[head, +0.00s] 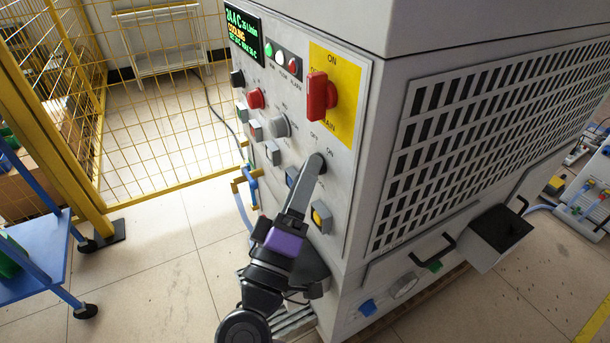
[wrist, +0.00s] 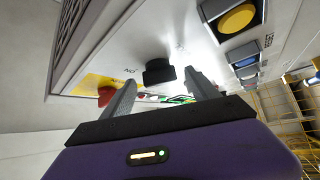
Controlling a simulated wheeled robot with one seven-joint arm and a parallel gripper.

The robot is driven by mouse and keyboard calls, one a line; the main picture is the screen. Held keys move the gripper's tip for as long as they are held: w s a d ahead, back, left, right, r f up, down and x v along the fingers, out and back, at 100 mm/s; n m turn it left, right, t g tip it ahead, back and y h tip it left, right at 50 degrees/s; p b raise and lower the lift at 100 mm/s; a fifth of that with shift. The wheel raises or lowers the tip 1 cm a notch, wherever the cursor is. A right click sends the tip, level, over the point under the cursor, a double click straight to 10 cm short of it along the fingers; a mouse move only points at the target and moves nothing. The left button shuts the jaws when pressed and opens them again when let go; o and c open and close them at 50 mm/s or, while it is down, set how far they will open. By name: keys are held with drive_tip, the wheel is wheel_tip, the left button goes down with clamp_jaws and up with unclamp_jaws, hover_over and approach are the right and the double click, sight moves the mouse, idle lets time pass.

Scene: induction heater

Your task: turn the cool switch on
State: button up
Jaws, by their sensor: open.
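The cool switch appears to be the dark rotary knob (head: 320,161) with ON and OFF lettering on the grey front panel, below the yellow plate; I cannot read a COOL label. My gripper (head: 312,170) reaches up to it from below, its fingers hiding part of the knob in the head view. In the wrist view the black knob (wrist: 158,72) shows between the two spread fingertips of my gripper (wrist: 160,82), close beyond them. The fingers are open, one on each side. I cannot tell whether they touch it. The knob's exact setting is unclear.
A red main switch (head: 319,96) on a yellow plate (head: 343,85) is above. Several buttons and a grey knob (head: 280,125) sit to the left. A yellow button (head: 321,217) is just below. The lit display (head: 243,34) reads COOLING. A yellow mesh fence (head: 160,100) stands left.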

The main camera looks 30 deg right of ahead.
drive_tip(key=v, duration=0.7)
idle(0.3)
